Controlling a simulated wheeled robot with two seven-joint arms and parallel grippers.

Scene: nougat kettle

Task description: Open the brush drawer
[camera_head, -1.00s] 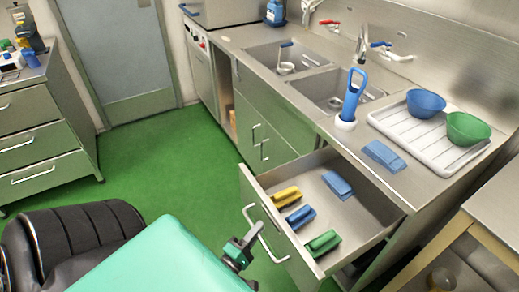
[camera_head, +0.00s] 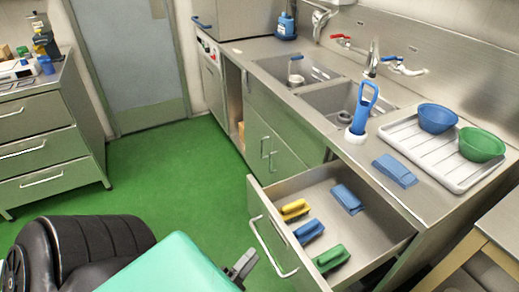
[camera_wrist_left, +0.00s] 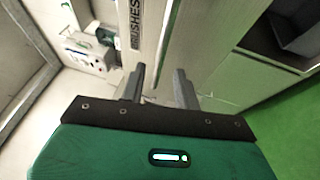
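The brush drawer (camera_head: 372,232) is pulled well out from under the sink counter in the head view. Its bar handle (camera_head: 268,248) is on the front panel. A yellow brush (camera_head: 294,209), two blue brushes (camera_head: 309,231) (camera_head: 346,198) and a green brush (camera_head: 331,257) lie inside. My left gripper (camera_head: 243,266) is left of the handle, apart from it and empty. In the left wrist view its two fingers (camera_wrist_left: 159,82) stand apart, facing a pale panel with a label reading about "RUSHES" (camera_wrist_left: 136,25). My right gripper is not in view.
The counter carries a blue-handled brush (camera_head: 362,110), a blue block (camera_head: 395,170) and a white drainer (camera_head: 418,150) with blue and green bowls (camera_head: 437,118) (camera_head: 482,145). A drawer cabinet (camera_head: 40,150) stands left. The green floor (camera_head: 180,180) between is clear.

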